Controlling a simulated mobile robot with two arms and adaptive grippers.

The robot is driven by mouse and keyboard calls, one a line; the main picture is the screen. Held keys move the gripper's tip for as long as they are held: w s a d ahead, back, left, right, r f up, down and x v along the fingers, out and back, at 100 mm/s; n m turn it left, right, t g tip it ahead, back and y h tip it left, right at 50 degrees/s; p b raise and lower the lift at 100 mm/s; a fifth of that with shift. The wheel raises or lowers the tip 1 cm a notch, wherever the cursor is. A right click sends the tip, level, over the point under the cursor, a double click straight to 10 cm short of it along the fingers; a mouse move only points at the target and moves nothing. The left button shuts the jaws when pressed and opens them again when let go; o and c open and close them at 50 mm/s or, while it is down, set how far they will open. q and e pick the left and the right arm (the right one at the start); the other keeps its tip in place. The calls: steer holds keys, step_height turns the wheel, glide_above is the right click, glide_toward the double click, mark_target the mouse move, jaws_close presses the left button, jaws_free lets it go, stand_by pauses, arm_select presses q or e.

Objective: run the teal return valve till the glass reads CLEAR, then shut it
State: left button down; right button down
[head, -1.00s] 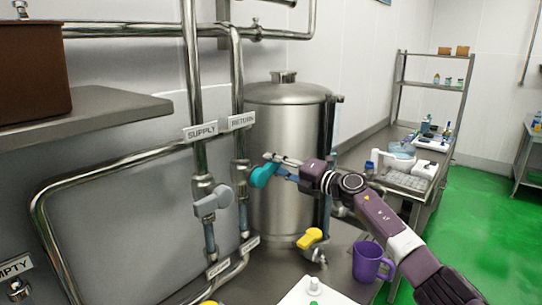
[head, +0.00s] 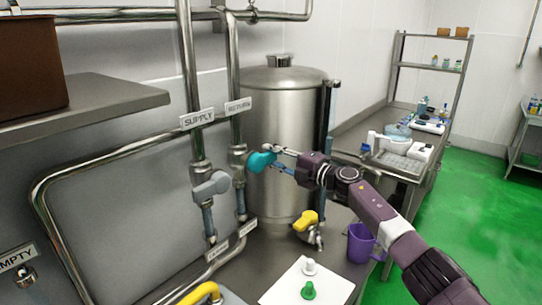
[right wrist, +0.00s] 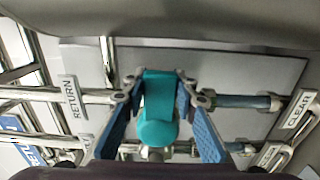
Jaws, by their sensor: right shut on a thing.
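The teal return valve handle (head: 262,161) sits on the pipe under the RETURN label (head: 238,106). It also shows in the right wrist view (right wrist: 157,118), between two blue finger pads. My right gripper (head: 279,160) is shut on this handle. The sight glass (right wrist: 240,101) is a bluish-grey tube on the same pipe in the right wrist view. A plate reading CLEAR (right wrist: 299,109) stands at its end. In the head view the glass (head: 241,201) is small, and I cannot tell what its contents look like. My left gripper is not in view.
A grey supply valve handle (head: 211,186) is just left of the teal one. A steel tank (head: 285,110) stands behind, with a yellow tap (head: 306,221) low down. A purple mug (head: 360,246) and a white board (head: 285,291) with small pegs are on the bench.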

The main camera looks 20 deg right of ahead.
steer(key=shift+f, duration=0.1)
steer(key=c, duration=1.5)
jaws_free()
steer(key=shift+d, duration=0.15)
steer(key=v, duration=1.2)
